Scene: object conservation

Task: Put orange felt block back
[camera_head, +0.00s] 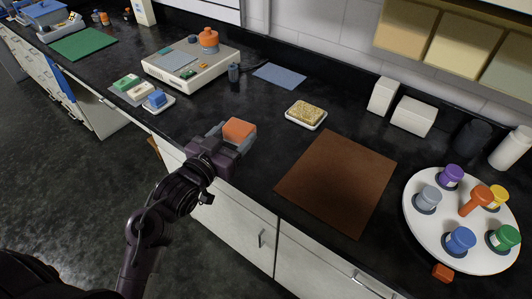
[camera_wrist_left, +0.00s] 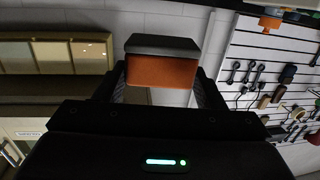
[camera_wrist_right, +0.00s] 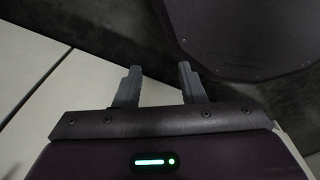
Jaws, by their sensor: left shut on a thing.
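The orange felt block (camera_head: 239,130) is between the fingers of my left gripper (camera_head: 236,134), above the front edge of the black counter. In the left wrist view the block (camera_wrist_left: 161,71) shows an orange face with a dark grey layer along one side, and the left gripper's fingers (camera_wrist_left: 161,85) press on both its ends. My right gripper (camera_wrist_right: 157,84) shows only in the right wrist view; its fingers are apart with nothing between them, over a pale panel and dark floor.
A small tray (camera_head: 158,103) with a blue block and a tray (camera_head: 131,93) with green and pale blocks stand left of the gripper. A dish (camera_head: 294,121) with a sponge, a brown mat (camera_head: 338,180) and a round white tray (camera_head: 425,232) with several jars lie to the right.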

